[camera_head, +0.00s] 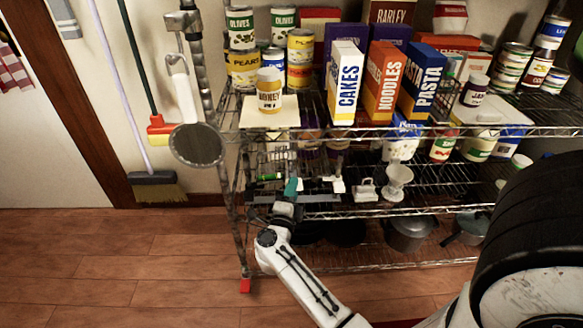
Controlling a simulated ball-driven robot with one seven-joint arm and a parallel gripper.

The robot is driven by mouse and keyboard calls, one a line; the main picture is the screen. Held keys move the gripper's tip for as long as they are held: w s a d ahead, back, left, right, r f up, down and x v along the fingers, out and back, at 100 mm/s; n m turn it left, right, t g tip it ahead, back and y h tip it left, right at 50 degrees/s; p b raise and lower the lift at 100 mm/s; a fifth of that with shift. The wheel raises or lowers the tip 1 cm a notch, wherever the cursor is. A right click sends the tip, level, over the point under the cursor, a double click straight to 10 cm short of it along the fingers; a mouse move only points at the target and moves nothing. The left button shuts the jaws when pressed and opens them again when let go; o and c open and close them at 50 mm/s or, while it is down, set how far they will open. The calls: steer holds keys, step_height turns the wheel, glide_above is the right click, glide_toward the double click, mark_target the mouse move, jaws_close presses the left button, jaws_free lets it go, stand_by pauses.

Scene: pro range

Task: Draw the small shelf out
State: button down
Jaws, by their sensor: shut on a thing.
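The small shelf (264,196) shows as a grey edge at the left of the wire rack's middle level, with small utensils above it. My gripper (289,201) reaches up to its front edge from below and is shut on it. The fingertips are small and dark here, so the exact grip point is hard to see. A teal item (291,187) stands just above my gripper. My wrist and gripper hide part of the shelf's front. How far the shelf stands out from the rack cannot be told.
The wire rack (420,209) holds boxes, cans and jars above, a white cup (397,182) in the middle, and pots (409,232) below. Brooms (156,190) lean at the left wall. The wooden floor (130,260) is clear at front left.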

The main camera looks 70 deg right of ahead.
steer(key=shift+r, duration=0.1)
steer(key=s+a+p, duration=0.3)
steer(key=s+a, duration=0.1)
steer(key=a, duration=0.5)
steer(key=s+a+p, duration=0.3)
steer(key=a, duration=0.6)
steer(key=shift+s, duration=0.4)
stand_by(1.0)
steer(key=shift+a, duration=0.15)
